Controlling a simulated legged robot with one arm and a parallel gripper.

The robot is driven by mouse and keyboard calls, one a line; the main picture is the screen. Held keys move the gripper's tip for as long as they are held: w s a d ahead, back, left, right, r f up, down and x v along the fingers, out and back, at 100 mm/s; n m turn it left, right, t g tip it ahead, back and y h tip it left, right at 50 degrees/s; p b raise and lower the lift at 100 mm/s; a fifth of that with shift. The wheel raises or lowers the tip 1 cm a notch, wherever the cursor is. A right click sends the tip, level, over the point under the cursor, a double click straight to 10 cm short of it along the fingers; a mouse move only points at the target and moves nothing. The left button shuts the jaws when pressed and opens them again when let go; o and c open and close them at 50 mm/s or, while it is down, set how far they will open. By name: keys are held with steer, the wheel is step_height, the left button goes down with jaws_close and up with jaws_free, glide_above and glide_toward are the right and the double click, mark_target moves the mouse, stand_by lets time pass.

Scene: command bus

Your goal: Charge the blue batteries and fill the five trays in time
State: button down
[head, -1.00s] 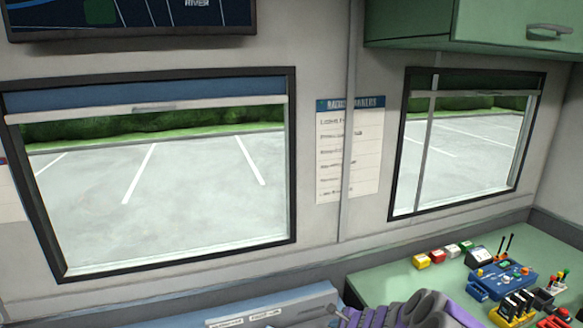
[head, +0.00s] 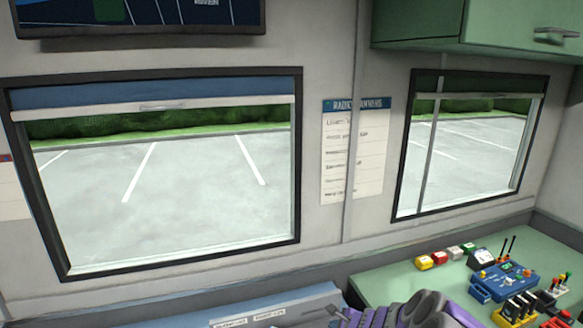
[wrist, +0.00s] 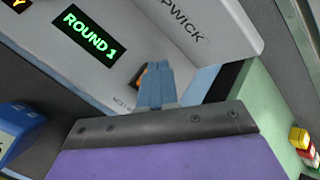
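My purple gripper (wrist: 155,90) fills the lower middle of the wrist view, behind a dark screwed plate. A pale blue-grey piece stands up from that plate; I cannot tell whether it is a finger or a held thing. A small orange patch shows behind it. A grey panel beyond has a lit green "ROUND 1" display (wrist: 89,33). A blue box (wrist: 15,130) is at the left edge. In the head view, a blue device (head: 510,280) with a small green screen sits on the green counter (head: 395,285). I cannot make out blue batteries or trays for certain.
Yellow, red and pale blocks (head: 445,255) line the counter's back, beside a small meter (head: 481,258). Black pieces in a yellow and red rack (head: 515,308) stand in front. A labelled blue-grey surface (head: 250,312) is at the bottom. A green cabinet (head: 480,30) hangs above right.

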steer(key=shift+d, duration=0.1)
steer(key=shift+d+f, duration=0.2)
steer(key=shift+d, duration=0.25)
steer(key=shift+f+b, duration=0.25)
steer(key=shift+b, duration=0.1)
steer(key=shift+a, duration=0.2)
steer(key=shift+d+f, duration=0.15)
steer(key=shift+d, duration=0.05)
steer(key=shift+a+r, duration=0.3)
steer(key=shift+r, duration=0.4)
